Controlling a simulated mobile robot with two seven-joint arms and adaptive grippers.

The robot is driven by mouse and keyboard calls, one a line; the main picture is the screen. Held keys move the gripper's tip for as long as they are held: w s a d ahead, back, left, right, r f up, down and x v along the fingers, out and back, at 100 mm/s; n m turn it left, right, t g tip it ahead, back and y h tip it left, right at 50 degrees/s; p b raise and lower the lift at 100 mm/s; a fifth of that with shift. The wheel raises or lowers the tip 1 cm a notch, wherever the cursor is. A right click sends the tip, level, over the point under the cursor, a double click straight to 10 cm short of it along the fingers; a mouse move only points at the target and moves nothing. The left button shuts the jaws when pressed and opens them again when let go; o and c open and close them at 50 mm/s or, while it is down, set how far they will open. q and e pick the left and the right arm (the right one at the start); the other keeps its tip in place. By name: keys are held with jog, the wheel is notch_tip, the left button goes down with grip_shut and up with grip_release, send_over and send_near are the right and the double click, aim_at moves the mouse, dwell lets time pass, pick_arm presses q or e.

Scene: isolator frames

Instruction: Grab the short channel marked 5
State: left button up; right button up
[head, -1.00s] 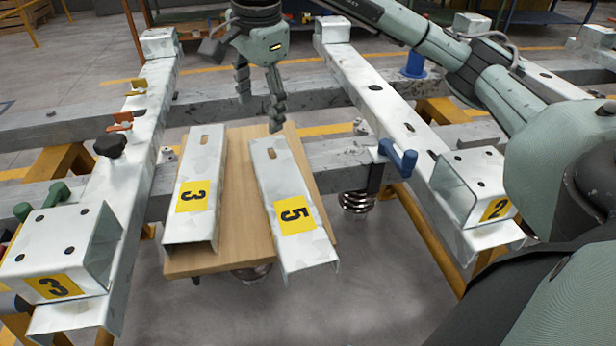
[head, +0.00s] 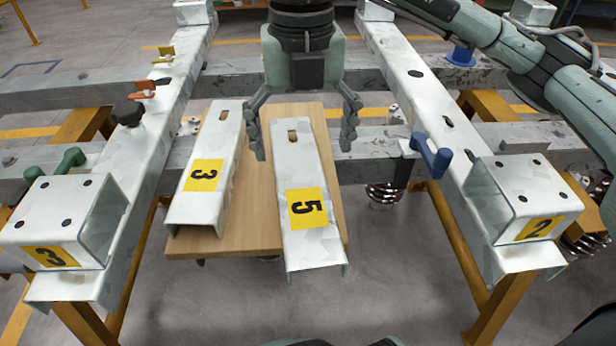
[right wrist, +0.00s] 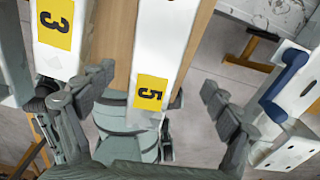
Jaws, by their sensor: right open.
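The short channel marked 5 (head: 308,236) is a pale metal channel with a yellow label and a slot near its far end. It lies on the right part of a wooden board (head: 262,185). My right gripper (head: 303,150) is open and empty, with its fingers on either side of the far part of this channel in the head view. In the right wrist view the channel marked 5 (right wrist: 163,50) shows between the spread fingers (right wrist: 160,88). I cannot tell the height of the fingers over it. My left gripper is not in view.
The channel marked 3 (head: 212,150) lies left on the board, close to the left finger. Long frame beams stand on both sides, with a box bracket marked 3 (head: 100,222) and one marked 2 (head: 535,190). A blue clamp handle (head: 432,152) stands right.

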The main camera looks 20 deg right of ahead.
aim_at(300, 176)
jog(key=f, duration=0.6)
jog(key=shift+a+f, duration=0.25)
jog(key=shift+f, duration=0.1)
jog(key=c, duration=1.9)
jog(key=shift+w+r, duration=0.1)
jog(key=shift+w, duration=0.05)
jog(key=shift+c, duration=0.3)
jog(key=shift+r, duration=0.1)
